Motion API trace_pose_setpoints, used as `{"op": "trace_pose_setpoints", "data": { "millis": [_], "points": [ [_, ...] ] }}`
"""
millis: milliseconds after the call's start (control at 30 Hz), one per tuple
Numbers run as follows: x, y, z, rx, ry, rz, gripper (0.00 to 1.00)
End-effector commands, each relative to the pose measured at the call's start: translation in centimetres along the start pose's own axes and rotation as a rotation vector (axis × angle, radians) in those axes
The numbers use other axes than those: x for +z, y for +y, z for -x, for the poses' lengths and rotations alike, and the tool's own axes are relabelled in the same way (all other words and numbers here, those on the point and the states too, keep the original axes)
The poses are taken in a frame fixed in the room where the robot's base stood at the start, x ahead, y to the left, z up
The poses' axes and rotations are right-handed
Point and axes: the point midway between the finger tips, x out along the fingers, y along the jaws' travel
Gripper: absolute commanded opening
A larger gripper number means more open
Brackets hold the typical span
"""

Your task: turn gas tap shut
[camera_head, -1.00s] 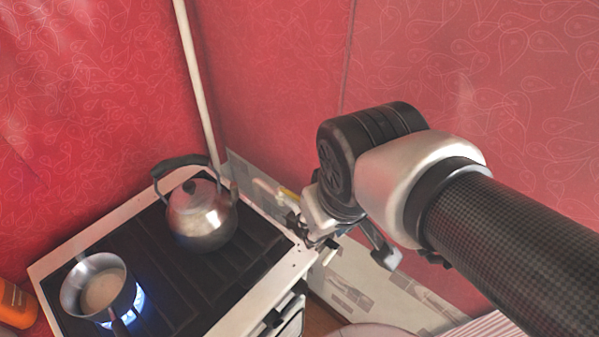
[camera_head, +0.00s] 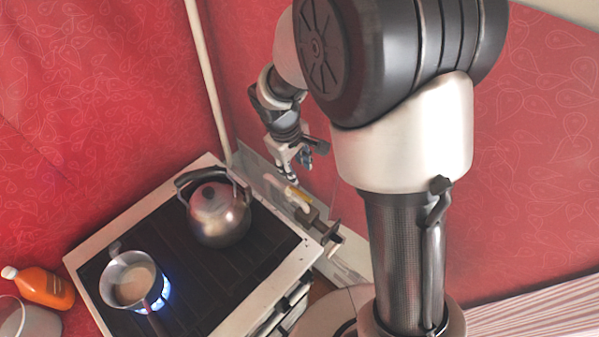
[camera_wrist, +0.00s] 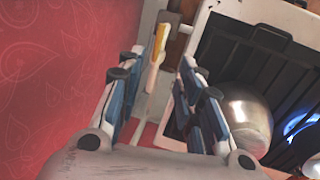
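The gas tap has a yellow handle (camera_head: 297,193) beside the stove's back right corner, by the wall. Brown metal fittings (camera_head: 308,213) show just below the handle. In the wrist view the yellow handle (camera_wrist: 159,43) appears beyond the fingers, lined up with the gap between them. My gripper (camera_head: 298,168) is just above the tap in the head view, apart from it as far as I can see. In the wrist view my gripper (camera_wrist: 160,68) is open, with blue and black fingers spread and nothing held. Whether a finger touches the handle cannot be told.
A kettle (camera_head: 219,214) stands on the stove (camera_head: 95,251), close to the tap. A saucepan (camera_head: 131,281) sits over a lit blue flame (camera_head: 166,287). An orange bottle (camera_head: 46,287) is at the left. A pale pipe (camera_head: 207,75) runs up the red wall.

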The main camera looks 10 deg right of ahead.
Motion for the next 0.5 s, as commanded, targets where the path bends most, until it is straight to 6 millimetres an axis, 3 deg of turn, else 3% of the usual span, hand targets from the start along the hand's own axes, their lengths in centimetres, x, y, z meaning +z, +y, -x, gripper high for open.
{"op": "trace_pose_setpoints", "data": {
  "millis": [500],
  "points": [
    [0.2, -0.1, -10.7, -0.003, -0.005, -0.002, 0.33]
  ]
}}
